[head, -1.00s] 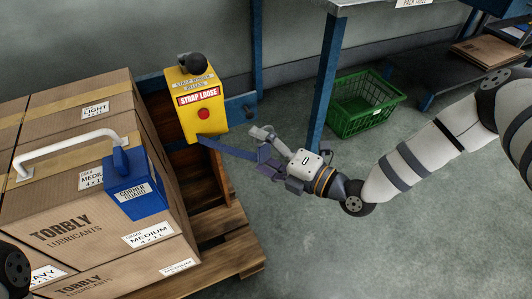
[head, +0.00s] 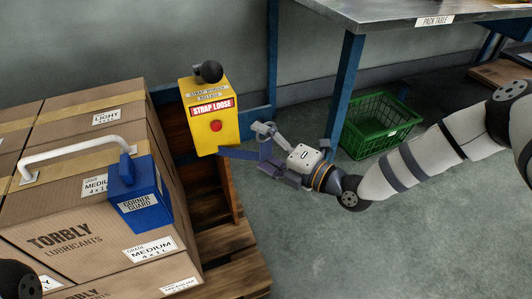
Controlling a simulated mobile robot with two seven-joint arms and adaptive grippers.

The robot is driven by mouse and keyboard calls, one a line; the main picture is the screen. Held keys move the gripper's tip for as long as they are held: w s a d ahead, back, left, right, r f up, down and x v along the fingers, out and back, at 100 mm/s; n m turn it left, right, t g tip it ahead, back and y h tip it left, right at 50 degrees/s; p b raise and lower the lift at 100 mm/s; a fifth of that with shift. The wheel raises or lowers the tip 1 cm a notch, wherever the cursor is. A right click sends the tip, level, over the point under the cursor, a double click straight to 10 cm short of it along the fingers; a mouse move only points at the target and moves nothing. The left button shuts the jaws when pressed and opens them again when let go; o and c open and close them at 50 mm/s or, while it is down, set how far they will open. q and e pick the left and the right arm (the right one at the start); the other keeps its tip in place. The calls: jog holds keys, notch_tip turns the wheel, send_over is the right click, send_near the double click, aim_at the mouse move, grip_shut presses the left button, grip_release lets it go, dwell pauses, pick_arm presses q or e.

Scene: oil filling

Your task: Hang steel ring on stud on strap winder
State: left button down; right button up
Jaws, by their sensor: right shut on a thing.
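The strap winder (head: 212,130) is a yellow box with a red button, a "STRAP LOOSE" label and a black knob on top. A blue strap (head: 238,154) runs from its lower part to my right gripper (head: 264,149). That gripper is just right of the winder, apart from it, and shut on the strap's end. I cannot make out the steel ring, which may be hidden in the fingers. I cannot make out the stud clearly. My left gripper is out of view.
Stacked cartons (head: 75,215) on a wooden pallet (head: 235,250) fill the left. A blue corner guard box (head: 140,200) and a white handle (head: 75,145) sit on them. The pack table (head: 400,25) and a green crate (head: 375,125) are right. The floor below my right arm is clear.

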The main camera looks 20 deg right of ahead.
jog(key=shift+w+f+b, duration=0.25)
jog(key=shift+w+b, duration=0.35)
jog(key=shift+w, duration=0.25)
jog(key=shift+w+f+b, duration=0.5)
jog(key=shift+w, duration=0.1)
jog(key=o, duration=0.8)
